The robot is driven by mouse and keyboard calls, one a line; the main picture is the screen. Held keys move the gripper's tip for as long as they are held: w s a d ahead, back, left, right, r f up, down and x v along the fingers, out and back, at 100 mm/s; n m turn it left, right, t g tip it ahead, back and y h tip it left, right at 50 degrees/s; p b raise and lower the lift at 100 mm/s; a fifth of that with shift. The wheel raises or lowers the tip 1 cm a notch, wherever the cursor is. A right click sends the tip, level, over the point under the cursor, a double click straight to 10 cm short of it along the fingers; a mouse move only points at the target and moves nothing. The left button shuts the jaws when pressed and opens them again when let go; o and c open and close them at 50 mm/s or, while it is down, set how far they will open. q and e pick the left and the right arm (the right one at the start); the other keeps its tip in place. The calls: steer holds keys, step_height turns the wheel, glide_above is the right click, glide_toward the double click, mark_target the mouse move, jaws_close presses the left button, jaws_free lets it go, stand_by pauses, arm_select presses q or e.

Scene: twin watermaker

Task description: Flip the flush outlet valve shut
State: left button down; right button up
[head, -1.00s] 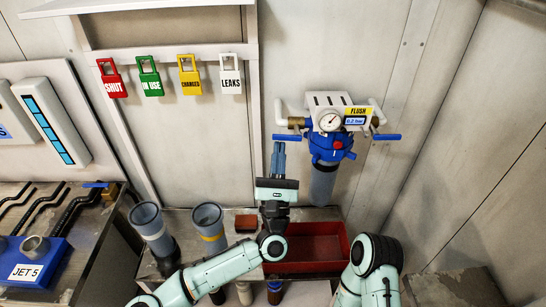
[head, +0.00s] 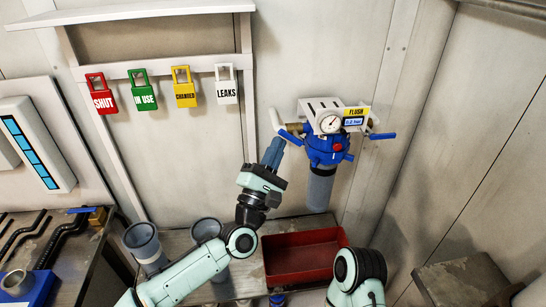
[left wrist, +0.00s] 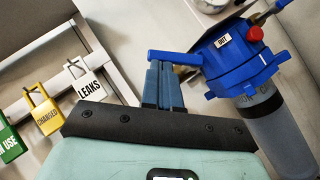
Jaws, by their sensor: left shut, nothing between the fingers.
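The flush unit is a blue filter head (head: 325,150) with a grey bowl (head: 319,188), a gauge and a yellow FLUSH label, on the wall. A blue valve handle (head: 291,137) sits at its left and another (head: 382,136) at its right. The left wrist view shows an OUT label (left wrist: 223,41) on the filter head, near the left handle (left wrist: 172,57). My left gripper (head: 274,148) is shut and empty. Its fingertips (left wrist: 161,66) are at the left handle, seemingly touching it; exact contact is unclear. My right gripper is out of view.
Red, green, yellow and white tags (head: 227,88) hang on the rail at left. A red tray (head: 304,252) and grey cups (head: 144,243) stand on the bench below. The wall right of the unit is clear.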

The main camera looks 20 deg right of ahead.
mark_target(282, 135)
arm_select(q)
step_height(282, 135, up, 2)
steer(key=m+g+p, duration=0.1)
steer(key=m, duration=0.1)
steer(key=m+g+p, duration=0.1)
steer(key=m+g, duration=0.1)
steer(key=shift+d+r+m+g, duration=0.15)
steer(key=shift+m+g, duration=0.15)
steer(key=shift+m, duration=0.1)
steer(key=m+g+p, duration=0.1)
steer(key=r+m+g+y+p, duration=0.1)
steer(key=m+p, duration=0.1)
steer(key=shift+s+d+r+p, duration=0.2)
steer(key=shift+d+r+p, duration=0.1)
steer(key=shift+d, duration=0.1)
steer(key=shift+f+b, duration=0.3)
steer(key=shift+f, duration=0.1)
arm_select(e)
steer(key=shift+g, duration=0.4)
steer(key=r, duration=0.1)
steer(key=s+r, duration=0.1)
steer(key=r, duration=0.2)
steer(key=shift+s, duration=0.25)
